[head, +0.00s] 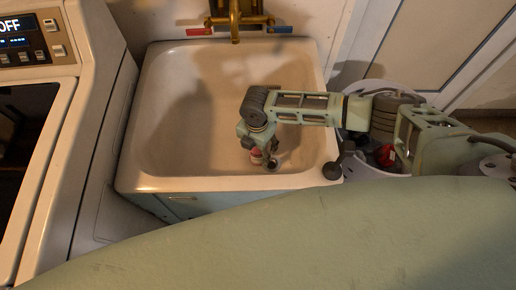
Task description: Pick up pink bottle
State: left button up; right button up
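A small pink-red and white object, which looks like the pink bottle (257,156), shows low in the white sink (150,165), right of the basin's middle. It is mostly hidden by my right gripper (263,154), which reaches in from the right and points down at it. One dark fingertip is beside the bottle's right side; the other finger is hard to make out. I cannot tell whether the fingers touch the bottle or are closed on it. My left gripper is not in view.
A brass faucet (236,22) hangs over the sink's back edge, between a red label (199,31) and a blue label (280,29). A white appliance (88,165) with a control panel stands at left. A light basket (392,92) with red contents stands right of the sink, partly behind my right arm.

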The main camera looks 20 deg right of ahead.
jog(key=c, duration=1.2)
jog(key=shift+o, duration=0.2)
jog(key=shift+r, duration=0.15)
notch_tip(320, 180, up, 9)
jog(key=shift+r, duration=0.15)
jog(key=shift+r+p, duration=0.35)
jog(key=shift+r, duration=0.2)
notch_tip(320, 180, up, 20)
jog(key=p, duration=2)
jog(key=shift+f, duration=0.1)
